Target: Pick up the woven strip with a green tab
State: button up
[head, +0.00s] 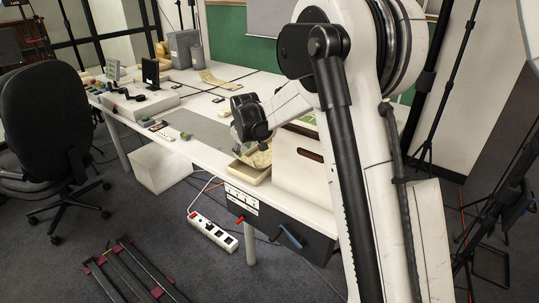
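I cannot make out a woven strip with a green tab for certain in the head view. A beige, strip-like item (213,78) lies toward the back of the long white table (205,155), but no green tab can be told on it. A shallow cream tray (248,172) sits at the table's near end with pale contents (262,158). My gripper (243,147) is small and dark, low over or beside this tray. Its fingers are too small and partly hidden to show whether they are open or shut, or whether they touch anything.
An archival box (298,168) with a dark slot stands right of the tray, partly behind my arm. Grey boxes (183,48) and small devices (150,73) stand farther back. A black chair (45,125) is at left, and a power strip (212,231) lies on the floor.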

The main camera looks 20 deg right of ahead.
aim_at(244, 157)
jog(key=shift+b+x, duration=0.5)
jog(key=shift+x, duration=3)
jog(key=shift+s+d, duration=0.2)
jog(key=shift+f+b, duration=0.3)
jog(key=shift+c, duration=0.5)
grip_shut()
